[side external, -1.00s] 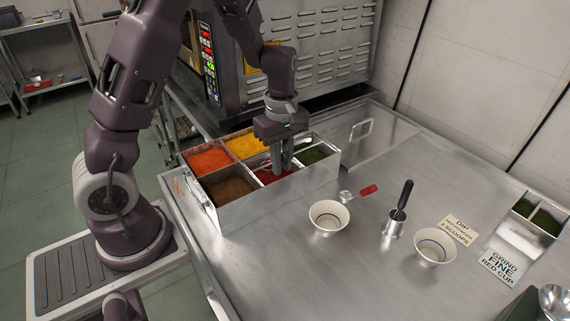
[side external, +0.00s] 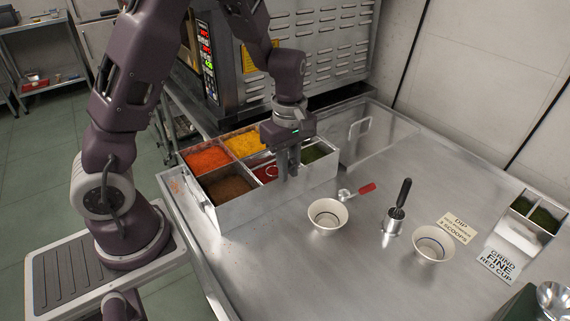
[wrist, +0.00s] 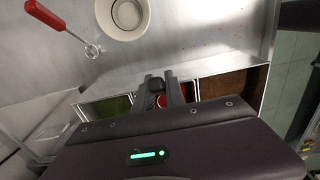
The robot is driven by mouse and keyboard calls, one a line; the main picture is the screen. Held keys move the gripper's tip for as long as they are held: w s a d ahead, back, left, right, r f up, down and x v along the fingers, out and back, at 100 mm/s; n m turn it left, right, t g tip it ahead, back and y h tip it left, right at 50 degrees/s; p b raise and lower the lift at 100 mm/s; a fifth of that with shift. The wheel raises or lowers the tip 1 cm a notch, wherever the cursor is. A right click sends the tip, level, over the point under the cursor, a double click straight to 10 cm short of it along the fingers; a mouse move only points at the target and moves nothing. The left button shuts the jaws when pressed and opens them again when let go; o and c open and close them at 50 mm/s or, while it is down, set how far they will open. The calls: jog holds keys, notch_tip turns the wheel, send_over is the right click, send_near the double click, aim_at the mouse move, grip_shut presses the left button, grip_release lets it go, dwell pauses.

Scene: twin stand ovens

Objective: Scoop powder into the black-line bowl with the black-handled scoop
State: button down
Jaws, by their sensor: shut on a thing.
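My gripper (side external: 288,163) is above the front edge of the spice bin, its fingers pointing down. It is shut on a black handle (wrist: 156,86), which fits the black-handled scoop. A round shape with red in it (side external: 270,172) shows beside the fingers, over the red powder compartment; it looks like the scoop's head, but the fingers partly hide it. The black-line bowl (side external: 328,216), cream with a dark ring inside, stands on the steel table to the right and nearer the camera. It also shows at the top of the wrist view (wrist: 124,20).
The compartmented bin (side external: 262,202) holds orange, yellow, brown, red and green powders. An oven (side external: 310,55) is behind.

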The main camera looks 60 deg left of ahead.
jog(key=shift+d, duration=0.25)
jog(key=shift+r, duration=3.6)
